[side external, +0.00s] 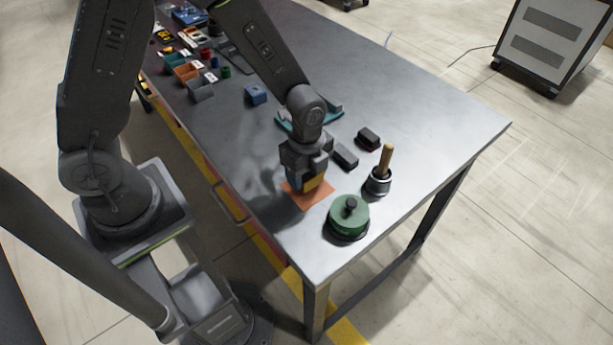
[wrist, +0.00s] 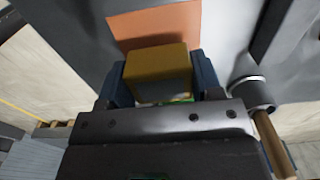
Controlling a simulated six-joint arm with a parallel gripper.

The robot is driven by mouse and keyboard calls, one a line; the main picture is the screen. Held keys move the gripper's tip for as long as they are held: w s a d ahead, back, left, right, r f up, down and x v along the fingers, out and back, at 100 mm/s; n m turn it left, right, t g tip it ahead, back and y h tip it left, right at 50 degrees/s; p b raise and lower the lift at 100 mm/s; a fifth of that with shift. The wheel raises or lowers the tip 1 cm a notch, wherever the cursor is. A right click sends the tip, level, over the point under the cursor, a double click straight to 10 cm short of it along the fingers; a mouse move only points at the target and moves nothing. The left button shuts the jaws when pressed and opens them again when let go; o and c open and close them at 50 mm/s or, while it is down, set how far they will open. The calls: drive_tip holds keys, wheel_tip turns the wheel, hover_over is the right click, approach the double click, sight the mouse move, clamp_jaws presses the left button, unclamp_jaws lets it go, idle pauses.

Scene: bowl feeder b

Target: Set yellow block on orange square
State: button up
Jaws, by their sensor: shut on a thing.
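The yellow block (wrist: 157,66) is between the two fingers of my gripper (wrist: 160,82) in the wrist view, and the gripper is shut on it. The orange square (wrist: 155,25) lies flat on the table just beyond the block in that view. In the side view my gripper (side external: 309,186) points down over the orange square (side external: 317,196). A bit of the yellow block (side external: 312,183) shows at the fingertips, low over the square. I cannot tell whether the block touches the square. Part of the square is hidden behind the gripper.
A green round lidded thing (side external: 347,218) and a dark pot with a wooden handle (side external: 379,182) stand close to the right of the square. Dark blocks (side external: 345,156) and a teal part (side external: 334,112) lie behind. Small bins (side external: 187,73) fill the far left. The table's right side is clear.

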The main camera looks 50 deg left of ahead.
drive_tip(key=shift+f, duration=1.05)
drive_tip(key=shift+f, duration=0.1)
drive_tip(key=o, duration=1.1)
drive_tip(key=shift+c, duration=0.2)
wheel_tip(320, 180, up, 12)
drive_tip(key=shift+r, duration=0.15)
drive_tip(key=s+a+r+n+t, duration=0.2)
drive_tip(key=s+r+n, duration=0.4)
drive_tip(key=n, duration=0.3)
drive_tip(key=s+a+r+n+t, duration=0.3)
drive_tip(key=s+r+n, duration=0.3)
drive_tip(key=r+n, duration=0.3)
drive_tip(key=shift+s+a+t, duration=0.3)
drive_tip(key=shift+s+a, duration=0.05)
drive_tip(key=shift+a, duration=0.35)
